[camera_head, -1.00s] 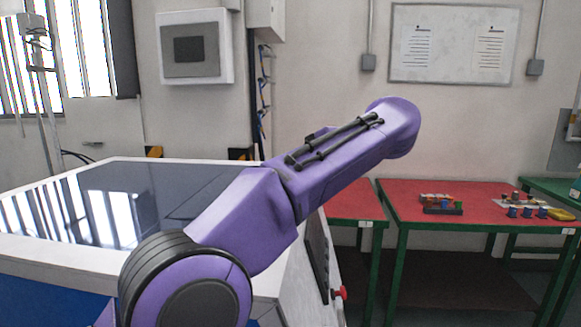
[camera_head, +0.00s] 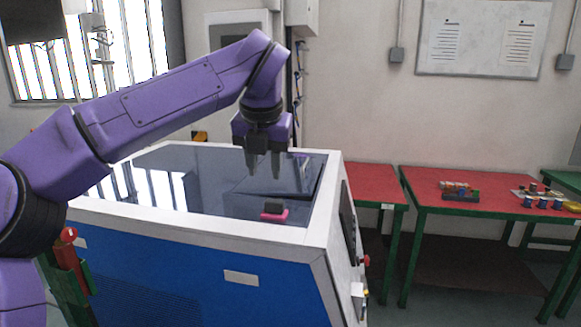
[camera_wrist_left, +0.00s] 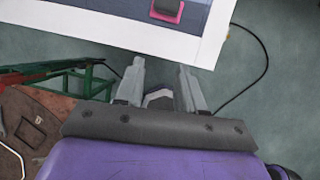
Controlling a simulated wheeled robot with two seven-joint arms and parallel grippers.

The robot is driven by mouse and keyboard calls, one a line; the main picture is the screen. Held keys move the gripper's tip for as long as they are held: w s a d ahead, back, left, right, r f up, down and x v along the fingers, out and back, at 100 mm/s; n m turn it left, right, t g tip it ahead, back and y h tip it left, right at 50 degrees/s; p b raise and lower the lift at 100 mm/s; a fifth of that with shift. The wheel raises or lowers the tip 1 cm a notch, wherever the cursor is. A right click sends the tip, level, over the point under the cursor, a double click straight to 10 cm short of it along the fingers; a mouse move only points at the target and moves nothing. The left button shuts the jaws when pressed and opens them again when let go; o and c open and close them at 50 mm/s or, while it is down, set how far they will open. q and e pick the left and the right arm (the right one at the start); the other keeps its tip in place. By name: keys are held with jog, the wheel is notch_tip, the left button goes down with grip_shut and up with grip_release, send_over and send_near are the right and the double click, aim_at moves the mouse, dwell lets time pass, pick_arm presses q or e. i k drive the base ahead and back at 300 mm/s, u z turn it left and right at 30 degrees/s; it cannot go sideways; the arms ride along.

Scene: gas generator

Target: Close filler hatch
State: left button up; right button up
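The generator (camera_head: 205,232) is a blue and white box with a dark glossy top. A dark panel (camera_head: 305,180), seemingly the filler hatch, lies at the top's right rear; I cannot tell how far open it is. A black block with a pink base (camera_head: 273,212) sits near the front right of the top. It also shows at the top edge of the left wrist view (camera_wrist_left: 168,8). My left gripper (camera_head: 263,176) points down in front of the panel. Its fingers are apart and empty, also in the left wrist view (camera_wrist_left: 160,68). My right gripper is out of view.
Red-topped green tables (camera_head: 480,188) with small parts stand to the right. A red knob (camera_head: 366,260) sticks out of the generator's right side. A green and red stand (camera_head: 68,262) is at the lower left. A whiteboard (camera_head: 483,38) hangs on the back wall.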

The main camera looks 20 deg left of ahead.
aim_at(298, 177)
jog(key=u, duration=0.4)
jog(key=i, duration=1)
jog(key=z, duration=0.6)
